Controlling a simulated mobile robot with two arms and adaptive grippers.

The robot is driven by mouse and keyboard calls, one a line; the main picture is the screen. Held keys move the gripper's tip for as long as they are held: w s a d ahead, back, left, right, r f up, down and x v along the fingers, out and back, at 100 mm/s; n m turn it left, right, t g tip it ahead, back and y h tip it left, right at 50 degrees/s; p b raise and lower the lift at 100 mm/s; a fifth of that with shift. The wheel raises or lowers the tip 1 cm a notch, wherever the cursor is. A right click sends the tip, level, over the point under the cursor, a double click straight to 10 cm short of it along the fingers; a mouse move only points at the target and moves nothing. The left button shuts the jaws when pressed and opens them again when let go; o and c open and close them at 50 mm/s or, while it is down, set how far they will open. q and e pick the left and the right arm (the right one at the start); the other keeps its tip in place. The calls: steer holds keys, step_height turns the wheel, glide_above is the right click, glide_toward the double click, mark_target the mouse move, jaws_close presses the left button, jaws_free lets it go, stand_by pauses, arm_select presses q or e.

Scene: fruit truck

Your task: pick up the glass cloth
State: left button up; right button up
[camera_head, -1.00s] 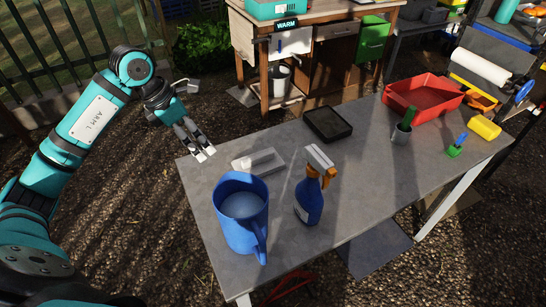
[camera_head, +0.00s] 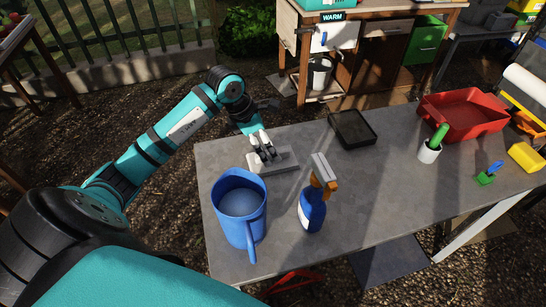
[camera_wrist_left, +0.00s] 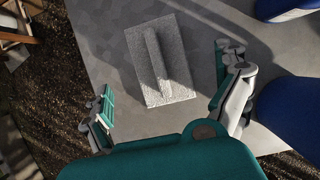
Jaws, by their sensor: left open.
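The glass cloth (camera_head: 284,163) appears to be the pale grey rectangle with a raised ridge along its middle, lying flat near the far left edge of the grey table. My left gripper (camera_head: 263,156) is over it in the head view and hides part of it. In the left wrist view the cloth (camera_wrist_left: 179,80) lies below and between the spread fingers of my left gripper (camera_wrist_left: 163,72). The fingers are open and empty, and the cloth looks apart from them. My right gripper is not in view.
A blue jug (camera_head: 240,212) and a blue spray bottle (camera_head: 312,205) stand on the table (camera_head: 365,190) close in front of the cloth. A black tray (camera_head: 353,129) lies to its right. A red tray (camera_head: 463,118), a small pot (camera_head: 430,152) and a yellow block (camera_head: 526,157) are farther right.

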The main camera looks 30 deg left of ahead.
arm_select(q)
steer(key=shift+w+d+f, duration=0.15)
steer(key=shift+w+f, duration=0.05)
steer(key=shift+f, duration=0.7)
steer(key=p+x, duration=0.1)
steer(key=x, duration=0.3)
steer(key=shift+w+f, duration=0.15)
steer(key=shift+f, duration=0.1)
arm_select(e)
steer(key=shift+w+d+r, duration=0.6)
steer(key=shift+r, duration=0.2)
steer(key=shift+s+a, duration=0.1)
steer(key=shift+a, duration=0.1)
arm_select(q)
steer(key=shift+f, duration=0.25)
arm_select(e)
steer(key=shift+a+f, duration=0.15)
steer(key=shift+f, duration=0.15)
